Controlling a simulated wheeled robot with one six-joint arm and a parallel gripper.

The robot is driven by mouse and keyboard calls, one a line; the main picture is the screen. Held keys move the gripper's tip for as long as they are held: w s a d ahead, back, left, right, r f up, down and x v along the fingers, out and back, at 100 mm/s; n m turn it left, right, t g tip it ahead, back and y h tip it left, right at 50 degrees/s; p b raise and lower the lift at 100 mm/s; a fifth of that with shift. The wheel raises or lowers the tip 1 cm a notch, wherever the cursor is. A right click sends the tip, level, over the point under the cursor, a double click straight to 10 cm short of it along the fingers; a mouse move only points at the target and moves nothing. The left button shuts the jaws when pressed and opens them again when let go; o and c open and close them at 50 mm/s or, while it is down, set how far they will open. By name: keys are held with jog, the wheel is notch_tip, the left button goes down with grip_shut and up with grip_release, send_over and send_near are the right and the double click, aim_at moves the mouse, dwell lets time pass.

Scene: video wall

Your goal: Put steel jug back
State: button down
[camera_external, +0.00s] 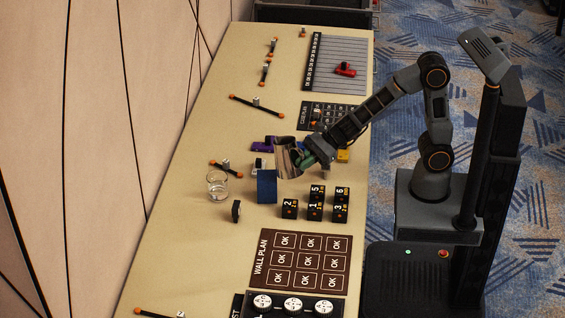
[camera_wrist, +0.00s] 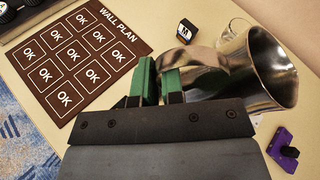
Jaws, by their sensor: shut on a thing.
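The steel jug (camera_external: 288,158) is shiny and hangs at my gripper (camera_external: 309,160), over the middle of the table. In the wrist view the jug (camera_wrist: 262,68) lies to the right of the gripper (camera_wrist: 159,82), its wide mouth facing right. The green-padded fingers are shut on the jug at its handle side; the grip point itself is partly hidden. In the external view the jug shows just above and right of a blue block (camera_external: 266,188). I cannot tell whether they touch.
A clear glass (camera_external: 217,184) stands left of the blue block. Several numbered black cubes (camera_external: 315,204) stand in front, with the brown WALL PLAN board (camera_external: 301,262) nearer. A purple object (camera_external: 262,146) lies behind the jug. The table's left strip (camera_external: 180,215) is mostly clear.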

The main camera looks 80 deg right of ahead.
jog(key=s+a+n+g+y+b, duration=0.55)
jog(key=s+a+n+g, duration=0.25)
jog(key=s+a+n, duration=0.4)
jog(key=shift+m+h, duration=0.25)
jog(key=shift+m, duration=0.15)
jog(key=w+a+f, duration=0.3)
jog(key=w, duration=0.1)
jog(key=w+a+f+b, duration=0.1)
jog(key=w+a+f, duration=0.2)
jog(key=w, duration=0.1)
jog(key=w+a+f+b, duration=0.1)
jog(key=w+a+f, duration=0.2)
jog(key=w+f, duration=0.1)
jog(key=shift+w, duration=0.25)
jog(key=shift+w+f+b, duration=0.1)
jog(key=shift+f+b, duration=0.2)
jog(key=shift+f, duration=1.2)
jog(key=shift+f, duration=0.15)
jog(key=c, duration=1.2)
grip_release()
jog(key=shift+c, duration=0.2)
